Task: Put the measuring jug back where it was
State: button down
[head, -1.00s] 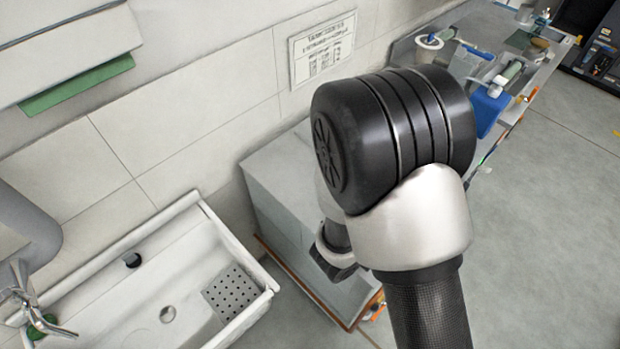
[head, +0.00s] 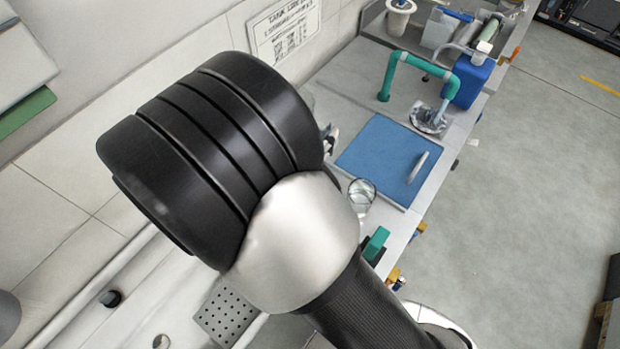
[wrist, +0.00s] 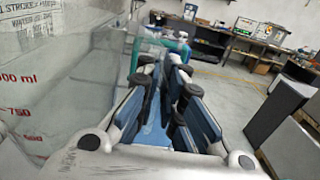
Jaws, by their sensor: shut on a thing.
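The measuring jug (wrist: 45,85) is clear, with red volume marks, and fills the left side of the wrist view, close to the camera. My gripper (wrist: 165,80) is in the middle of that view, its blue-and-black fingers shut on the jug; the exact contact is hard to make out through the clear wall. In the head view my arm's black joint hides most of the gripper. A clear round vessel (head: 362,193) shows just right of my arm there, by the near edge of a blue mat; I cannot tell if it is the jug.
A blue mat (head: 385,155) with a pale handle-like piece lies on the bench. A sink with a perforated plate (head: 228,312) is at lower left.

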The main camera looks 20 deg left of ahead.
notch_tip(320, 180, down, 17)
jog(key=b, duration=0.5)
jog(key=shift+r, duration=0.1)
jog(key=c, duration=2.2)
grip_release()
jog(key=shift+f, duration=0.2)
jog(key=o, duration=0.5)
jog(key=shift+r, duration=0.1)
